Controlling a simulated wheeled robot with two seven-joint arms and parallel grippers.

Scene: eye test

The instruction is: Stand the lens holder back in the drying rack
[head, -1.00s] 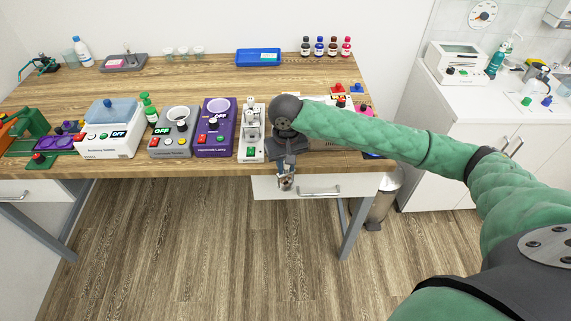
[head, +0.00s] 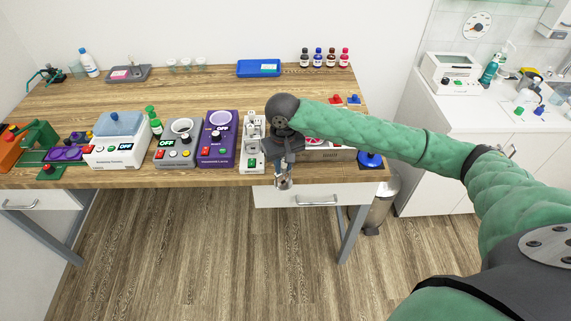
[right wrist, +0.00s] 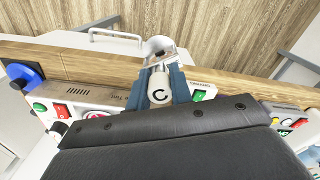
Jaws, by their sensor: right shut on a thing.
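My right gripper (head: 283,178) is in front of the workbench's front edge, above the floor. In the right wrist view its two blue-grey fingers (right wrist: 160,82) are shut on a white round-ended piece marked C (right wrist: 159,95), with a small pale cup-like end beyond. I take this piece to be the lens holder; in the head view only a small greyish bit shows below the gripper. I cannot pick out the drying rack for certain. A white stand with upright parts (head: 254,145) is just left of the gripper. My left gripper is not in view.
On the workbench (head: 200,88) stand a purple lamp unit (head: 217,150), a grey unit (head: 177,154) and a white box with a blue lid (head: 118,150). A blue tray (head: 258,68) and several bottles are at the back. A drawer handle (head: 318,200) is below. The middle of the bench is clear.

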